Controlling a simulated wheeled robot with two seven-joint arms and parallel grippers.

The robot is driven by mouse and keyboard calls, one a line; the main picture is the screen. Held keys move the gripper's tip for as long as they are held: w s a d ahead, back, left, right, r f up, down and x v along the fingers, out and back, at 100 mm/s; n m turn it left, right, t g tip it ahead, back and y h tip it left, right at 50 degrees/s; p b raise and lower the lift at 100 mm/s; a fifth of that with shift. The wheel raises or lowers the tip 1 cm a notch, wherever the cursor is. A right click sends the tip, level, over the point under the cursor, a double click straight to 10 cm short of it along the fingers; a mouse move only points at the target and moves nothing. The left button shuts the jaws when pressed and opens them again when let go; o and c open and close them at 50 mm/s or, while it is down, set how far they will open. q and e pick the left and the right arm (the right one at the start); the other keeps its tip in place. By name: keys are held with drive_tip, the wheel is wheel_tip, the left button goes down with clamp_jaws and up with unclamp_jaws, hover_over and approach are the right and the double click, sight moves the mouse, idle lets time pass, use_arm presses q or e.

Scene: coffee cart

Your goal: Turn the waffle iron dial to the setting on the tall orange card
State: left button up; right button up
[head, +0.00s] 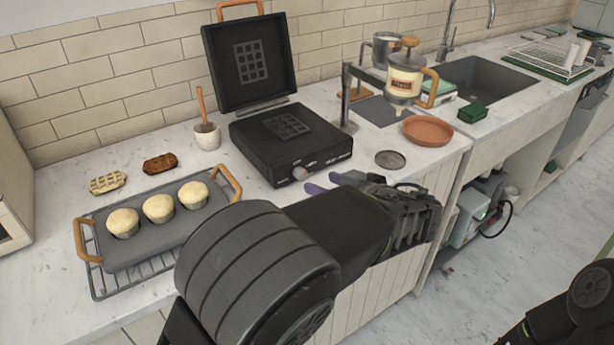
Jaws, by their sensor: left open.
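The black waffle iron (262,150) stands on the counter with its lid (270,85) raised and an orange handle on top. Its round silver dial (300,173) is on the front face. My left gripper (324,183) is open at the front of the iron, its purple fingertips just right of and below the dial. The fingers look apart from the dial, though the exact gap is hard to judge. The dial's pointer is too small to read. I cannot make out a tall orange card. My right gripper is out of view.
A tray (152,245) with several pale muffins sits on a rack at left. A terracotta saucer (427,131), a grey disc (390,159) and a stand with a coffee pot (405,80) are right of the iron.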

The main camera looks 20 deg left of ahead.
sight(304, 176)
use_arm(q)
drive_tip(key=shift+a, duration=0.1)
drive_tip(key=p+x, duration=0.1)
drive_tip(key=x, duration=0.6)
drive_tip(key=shift+w+a+f, duration=0.15)
drive_tip(key=shift+w, duration=0.05)
clamp_jaws()
idle(0.4)
